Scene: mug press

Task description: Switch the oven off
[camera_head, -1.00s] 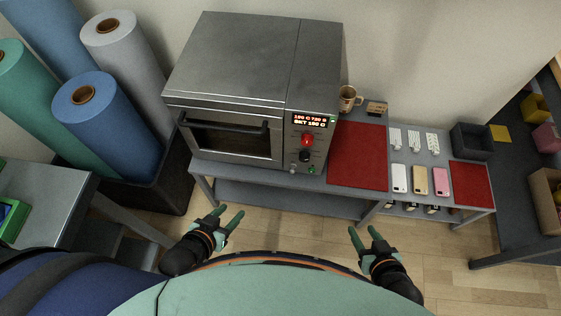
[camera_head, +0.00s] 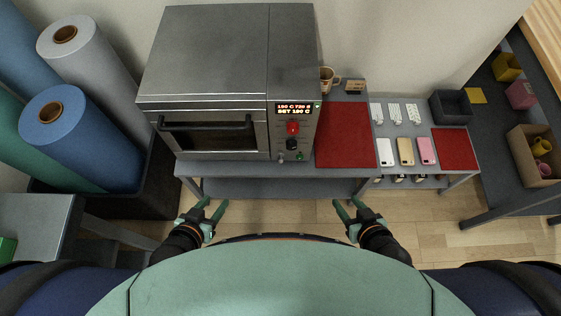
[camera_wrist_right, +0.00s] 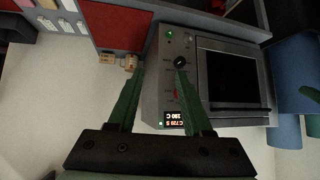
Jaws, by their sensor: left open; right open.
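The grey oven (camera_head: 215,75) stands on a grey table in the head view, its door with a dark window shut. Its control panel at the right has a lit display (camera_head: 294,108), a red knob (camera_head: 293,127), a black knob (camera_head: 292,144), a small grey knob and a green light (camera_head: 300,156). The right wrist view also shows the oven panel (camera_wrist_right: 175,85), turned over. My left gripper (camera_head: 214,207) is open and empty, below the table's front edge. My right gripper (camera_head: 348,207) is open and empty, to the right, apart from the oven.
A red mat (camera_head: 343,135), a mug (camera_head: 327,79) and several phones (camera_head: 405,151) sit right of the oven. Large fabric rolls (camera_head: 75,130) stand at the left. A box with yellow and pink mugs (camera_head: 537,152) is at the far right. Floor between my grippers and the table is clear.

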